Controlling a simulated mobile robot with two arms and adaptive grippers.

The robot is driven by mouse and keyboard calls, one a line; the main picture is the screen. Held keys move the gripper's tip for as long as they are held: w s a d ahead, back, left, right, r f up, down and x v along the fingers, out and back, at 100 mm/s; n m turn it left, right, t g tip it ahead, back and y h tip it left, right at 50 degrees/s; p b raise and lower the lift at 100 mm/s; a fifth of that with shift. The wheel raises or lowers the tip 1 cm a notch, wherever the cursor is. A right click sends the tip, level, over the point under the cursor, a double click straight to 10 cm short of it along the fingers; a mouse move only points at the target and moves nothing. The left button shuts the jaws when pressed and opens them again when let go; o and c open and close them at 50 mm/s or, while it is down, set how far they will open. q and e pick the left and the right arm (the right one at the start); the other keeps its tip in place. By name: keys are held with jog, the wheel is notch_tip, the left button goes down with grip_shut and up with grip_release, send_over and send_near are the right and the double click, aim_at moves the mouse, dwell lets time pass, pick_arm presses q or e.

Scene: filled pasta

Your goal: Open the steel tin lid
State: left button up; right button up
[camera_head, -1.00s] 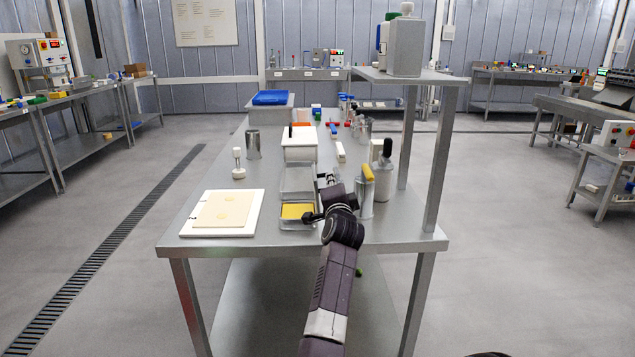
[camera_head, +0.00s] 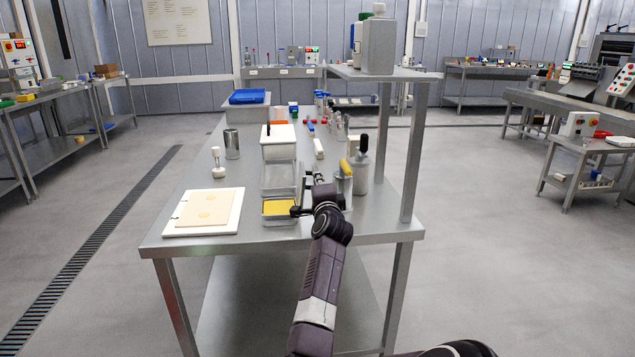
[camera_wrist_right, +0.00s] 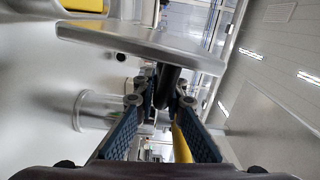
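The steel tin (camera_head: 263,222) is a shallow rectangular box with yellow contents near the table's front edge in the head view. In the right wrist view, this panel (camera_wrist_right: 140,42) crosses the upper part beside the yellow patch. My right gripper (camera_head: 311,187) is just right of the tin and panel. Its two blue-padded fingers (camera_wrist_right: 162,103) are apart, with no object clearly held between them. Whether it touches the panel cannot be told. My left gripper is out of view.
A white box (camera_head: 278,151) is behind the panel. A white board with dough (camera_head: 232,225) lies at the left. A shelf post (camera_head: 411,160) rises at the right.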

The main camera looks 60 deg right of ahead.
jog(key=o, duration=0.4)
jog(key=v, duration=1.2)
jog(key=shift+s+f, duration=0.1)
jog(key=shift+d, duration=0.1)
